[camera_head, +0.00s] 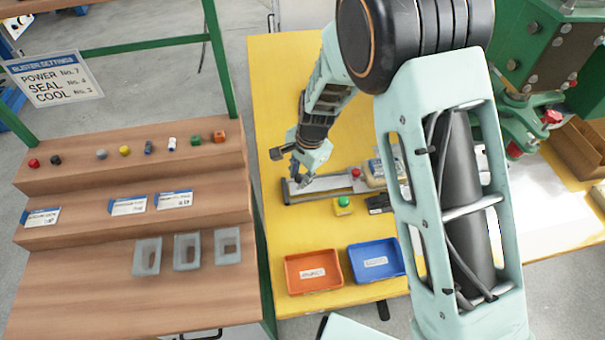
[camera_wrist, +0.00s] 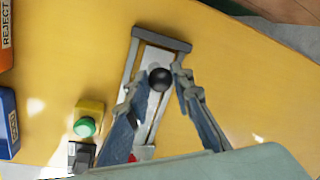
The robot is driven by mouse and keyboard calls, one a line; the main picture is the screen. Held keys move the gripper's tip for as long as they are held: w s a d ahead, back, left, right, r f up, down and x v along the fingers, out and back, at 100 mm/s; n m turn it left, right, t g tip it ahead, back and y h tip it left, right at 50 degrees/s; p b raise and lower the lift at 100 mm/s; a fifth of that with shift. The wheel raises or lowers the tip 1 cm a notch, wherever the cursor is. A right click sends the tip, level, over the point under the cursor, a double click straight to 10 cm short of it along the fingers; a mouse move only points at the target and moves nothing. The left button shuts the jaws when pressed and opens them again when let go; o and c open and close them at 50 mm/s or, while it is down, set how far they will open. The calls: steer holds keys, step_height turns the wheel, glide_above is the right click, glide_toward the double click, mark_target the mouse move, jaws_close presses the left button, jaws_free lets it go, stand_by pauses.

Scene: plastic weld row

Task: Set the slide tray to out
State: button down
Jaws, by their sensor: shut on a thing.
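The slide tray (camera_head: 325,194) lies on the yellow table in the head view, a long pale track with a grey end plate. In the wrist view its track (camera_wrist: 150,55) runs away from me to an end plate, and a round black knob (camera_wrist: 161,79) stands on it near that end. My gripper (camera_wrist: 162,80) has its two fingers on either side of the knob and is shut on it. In the head view my gripper (camera_head: 300,172) is over the left part of the track, and the knob cannot be made out there.
A green button on a yellow box (camera_head: 343,205) stands beside the track. An orange bin (camera_head: 313,286) and a blue bin (camera_head: 375,275) sit at the table's front. A green machine (camera_head: 540,60) is at right, a stepped wooden rack (camera_head: 130,290) at left.

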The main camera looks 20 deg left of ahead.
steer(key=shift+s+a, duration=0.2)
steer(key=shift+a, duration=0.05)
steer(key=c, duration=1.7)
jaws_free()
steer(key=shift+r, duration=0.1)
steer(key=shift+r, duration=0.2)
steer(key=r, duration=0.3)
steer(key=d+r, duration=0.1)
steer(key=r, duration=0.3)
steer(key=d+r, duration=0.1)
steer(key=r, duration=0.3)
steer(key=shift+s+d+r, duration=0.1)
steer(key=shift+s+r, duration=0.05)
steer(key=shift+s, duration=0.25)
